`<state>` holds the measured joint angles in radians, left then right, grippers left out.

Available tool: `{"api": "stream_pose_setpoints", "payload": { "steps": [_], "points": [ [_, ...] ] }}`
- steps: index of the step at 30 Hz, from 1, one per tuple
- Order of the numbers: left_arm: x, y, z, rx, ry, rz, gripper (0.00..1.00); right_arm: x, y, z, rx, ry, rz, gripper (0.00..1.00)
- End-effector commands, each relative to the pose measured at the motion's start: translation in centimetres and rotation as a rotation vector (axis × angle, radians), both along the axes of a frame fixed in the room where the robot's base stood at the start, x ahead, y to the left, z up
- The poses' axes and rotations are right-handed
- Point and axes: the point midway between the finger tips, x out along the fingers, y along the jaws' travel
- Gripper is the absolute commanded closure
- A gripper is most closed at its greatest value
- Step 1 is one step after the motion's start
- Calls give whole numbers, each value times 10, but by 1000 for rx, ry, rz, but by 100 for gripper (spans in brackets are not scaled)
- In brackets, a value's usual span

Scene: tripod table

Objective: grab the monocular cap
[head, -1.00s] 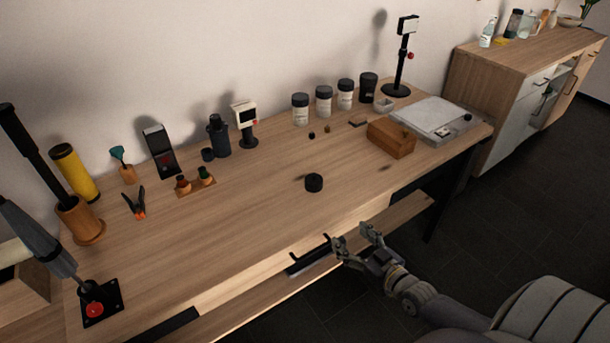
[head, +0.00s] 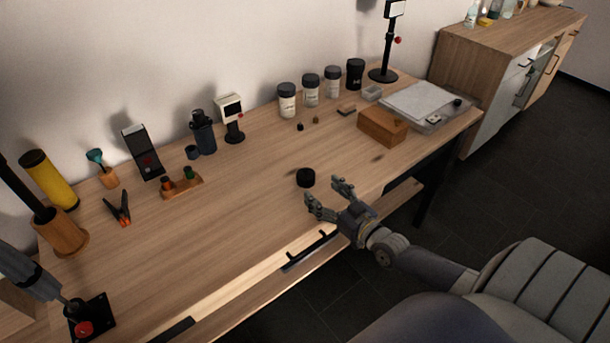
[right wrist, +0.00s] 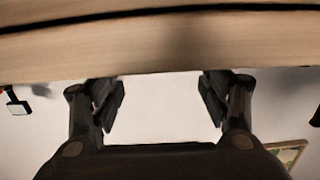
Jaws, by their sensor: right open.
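A short black round cap (head: 306,177) lies on the wooden table near its front middle; it looks like the monocular cap, though its markings are too small to read. My right gripper (head: 325,191) is open and empty, just to the lower right of this cap, with its fingers pointing toward it and apart from it. In the right wrist view the two dark fingers (right wrist: 160,101) are spread with nothing between them; the cap cannot be made out there. A dark upright cylinder, perhaps the monocular (head: 204,133), stands at the back with a small dark cylinder (head: 193,152) beside it. My left gripper is not in view.
Two tiny objects (head: 316,120) lie behind the cap. A wooden box (head: 383,126) and a pale flat device (head: 417,104) stand to the right. Several jars (head: 288,100) line the back. The table (head: 235,205) is clear around the cap.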

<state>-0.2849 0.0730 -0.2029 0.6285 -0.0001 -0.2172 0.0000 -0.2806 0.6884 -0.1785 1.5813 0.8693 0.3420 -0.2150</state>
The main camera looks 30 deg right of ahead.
Motion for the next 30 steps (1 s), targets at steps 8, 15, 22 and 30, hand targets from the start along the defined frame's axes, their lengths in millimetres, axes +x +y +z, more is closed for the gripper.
{"api": "stream_pose_setpoints", "payload": {
  "steps": [8, 15, 22, 30],
  "points": [
    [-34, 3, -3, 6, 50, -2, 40, 21, 2, -1, -1, 0, 0, 30],
    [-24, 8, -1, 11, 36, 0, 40, 45, -1, 3, -3, -1, 0, 30],
    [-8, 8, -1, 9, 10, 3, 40, 69, 0, 1, -1, 0, 0, 30],
    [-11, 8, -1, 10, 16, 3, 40, 73, 1, 1, -1, 2, 0, 30]
  ]
}}
